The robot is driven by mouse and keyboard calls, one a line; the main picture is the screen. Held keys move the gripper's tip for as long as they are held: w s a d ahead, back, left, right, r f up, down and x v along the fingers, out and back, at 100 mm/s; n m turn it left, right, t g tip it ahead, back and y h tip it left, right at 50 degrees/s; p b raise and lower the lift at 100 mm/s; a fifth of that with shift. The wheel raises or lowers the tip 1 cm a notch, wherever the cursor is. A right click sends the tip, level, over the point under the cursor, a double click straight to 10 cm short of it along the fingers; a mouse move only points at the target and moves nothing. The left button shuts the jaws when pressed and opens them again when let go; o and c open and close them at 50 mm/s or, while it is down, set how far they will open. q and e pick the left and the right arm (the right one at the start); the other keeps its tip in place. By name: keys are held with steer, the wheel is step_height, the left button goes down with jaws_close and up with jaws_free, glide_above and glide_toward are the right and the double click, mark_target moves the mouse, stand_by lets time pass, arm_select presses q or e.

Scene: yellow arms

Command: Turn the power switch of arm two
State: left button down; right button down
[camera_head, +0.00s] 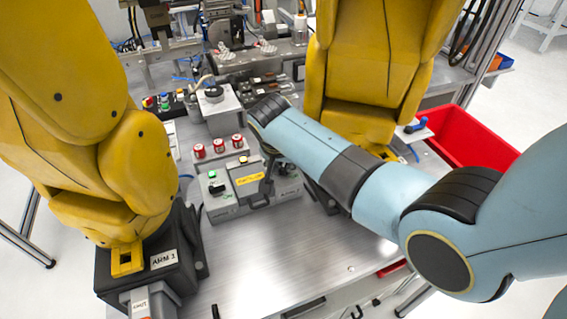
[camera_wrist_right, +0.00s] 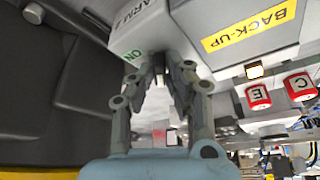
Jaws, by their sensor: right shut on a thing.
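A grey control box (camera_head: 236,205) with a yellow label (camera_head: 250,178) stands on the metal table. In the right wrist view the label reads "BACK-UP" (camera_wrist_right: 248,25), and a grey panel beside it (camera_wrist_right: 150,30) carries "ARM 2" and a green "ON". My right gripper (camera_head: 268,178) is at the right part of this box. In the right wrist view my right gripper (camera_wrist_right: 160,68) has its fingertips close together just at the "ON" marking, shut on the power switch of arm two, which the fingers mostly hide. My left gripper is not in view.
Yellow arms stand at left (camera_head: 110,170) and behind right (camera_head: 375,70). Several red-and-white cylinders (camera_head: 218,146) stand behind the box, and a grey unit with a black knob (camera_head: 214,92) lies farther back. A red bin (camera_head: 470,140) is at right. The front table (camera_head: 270,260) is clear.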

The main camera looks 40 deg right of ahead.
steer(key=m, duration=0.2)
steer(key=m+g+h+b, duration=0.1)
steer(key=m, duration=0.1)
steer(key=shift+w+f+m+g, duration=0.1)
steer(key=shift+m+g, duration=0.2)
steer(key=m+g+b, duration=0.2)
steer(key=m+b, duration=0.1)
steer(key=m, duration=0.3)
steer(key=shift+w, duration=0.1)
steer(key=shift+m+g, duration=0.3)
steer(key=shift+m, duration=0.1)
steer(key=c, duration=1.3)
jaws_free()
steer(key=shift+c, duration=0.2)
steer(key=v, duration=1.2)
